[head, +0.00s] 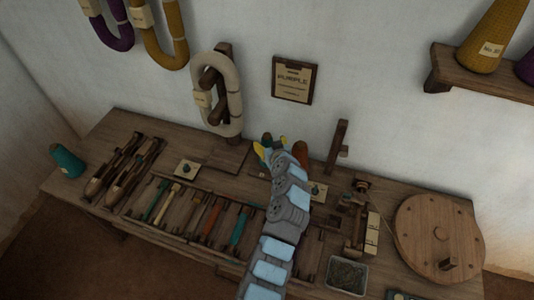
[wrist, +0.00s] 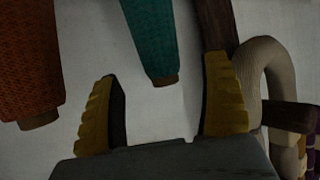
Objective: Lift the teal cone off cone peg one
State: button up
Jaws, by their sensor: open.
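The teal cone (wrist: 150,40) hangs into the top of the wrist view with its narrow, brown-tipped end pointing down in the picture. That end lies between the two yellow fingers of my gripper (wrist: 162,72), with clear gaps on both sides. My gripper is open and empty. In the head view my gripper (head: 270,146) is at the back of the bench, and my arm mostly hides the cone and its peg there. A rust-orange cone (wrist: 28,60) stands to the left in the wrist view; it also shows just right of my gripper in the head view (head: 301,150).
A cream skein (wrist: 262,85) hangs on a dark wooden stand close to my gripper. A wooden wheel (head: 438,236) is at the right.

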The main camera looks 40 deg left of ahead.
jog(key=shift+r+b+x, duration=0.2)
jog(key=shift+b+x, duration=0.2)
jog(key=shift+x, duration=1.6)
jog(key=c, duration=1.4)
